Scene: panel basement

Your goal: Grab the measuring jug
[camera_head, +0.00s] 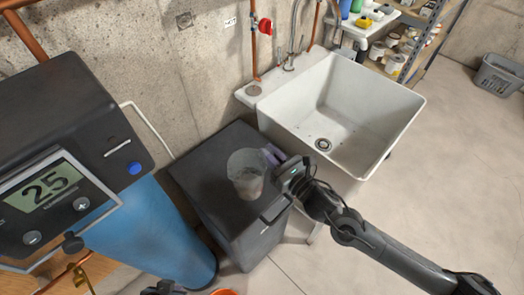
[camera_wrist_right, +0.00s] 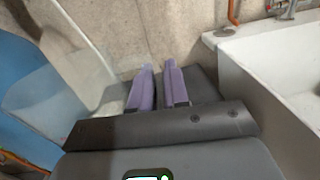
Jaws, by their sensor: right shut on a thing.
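The measuring jug (camera_head: 246,174) is a clear, see-through vessel standing on the dark cabinet top beside the sink. In the right wrist view its clear wall (camera_wrist_right: 82,72) fills the left side, close to the fingers. My right gripper (camera_head: 273,156) is at the jug's right side, its purple fingers (camera_wrist_right: 158,88) nearly together and shut on the jug. The part held between them is hard to make out. My left gripper (camera_head: 165,288) shows only as a dark piece at the bottom edge; its fingers cannot be made out.
The dark cabinet (camera_head: 203,160) stands between a blue tank (camera_head: 150,235) with a display head and a white sink (camera_head: 398,115). A concrete wall is close behind. A shelf (camera_head: 425,40) and a grey basket (camera_head: 498,75) stand at the far right. The right-hand floor is clear.

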